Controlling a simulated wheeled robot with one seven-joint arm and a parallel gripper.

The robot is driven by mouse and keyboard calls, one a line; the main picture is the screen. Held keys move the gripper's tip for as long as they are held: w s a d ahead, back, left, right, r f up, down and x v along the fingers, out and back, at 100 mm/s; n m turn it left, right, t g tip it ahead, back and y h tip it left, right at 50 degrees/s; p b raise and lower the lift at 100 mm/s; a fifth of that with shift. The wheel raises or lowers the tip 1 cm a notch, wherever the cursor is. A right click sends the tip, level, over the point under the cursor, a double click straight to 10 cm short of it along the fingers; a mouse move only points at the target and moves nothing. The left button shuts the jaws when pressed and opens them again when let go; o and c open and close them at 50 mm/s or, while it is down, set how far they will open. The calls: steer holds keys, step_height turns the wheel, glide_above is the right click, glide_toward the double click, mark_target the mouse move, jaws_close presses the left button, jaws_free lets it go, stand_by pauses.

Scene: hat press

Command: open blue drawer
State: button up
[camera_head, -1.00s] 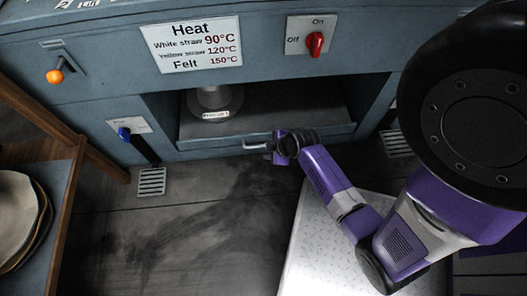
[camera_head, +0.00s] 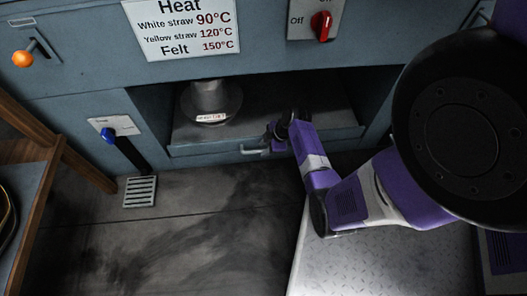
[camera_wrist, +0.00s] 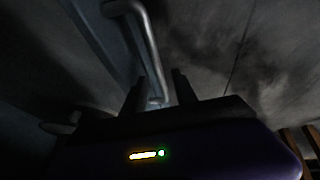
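The blue drawer (camera_head: 205,155) is the low blue-grey tray front under the press opening, with a grey metal bar handle (camera_head: 253,151). A grey hat-shaped form (camera_head: 212,103) with a small label stands inside, behind the front. How far the drawer is out is hard to tell. My gripper (camera_head: 274,136) is at the right end of the handle. In the wrist view its two dark fingers (camera_wrist: 159,92) stand apart, and the far end of the handle (camera_wrist: 146,45) shows between them. Whether they touch it cannot be told.
The press has a red knob (camera_head: 321,25) at the top, an orange-tipped lever (camera_head: 23,59) and a blue-tipped lever (camera_head: 108,135) at left. A wooden shelf (camera_head: 45,160) stands at far left. The floor in front is clear, with a grate (camera_head: 140,191).

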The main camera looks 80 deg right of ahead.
steer(key=shift+w+f, duration=0.25)
steer(key=shift+f, duration=0.25)
jaws_close()
stand_by(1.2)
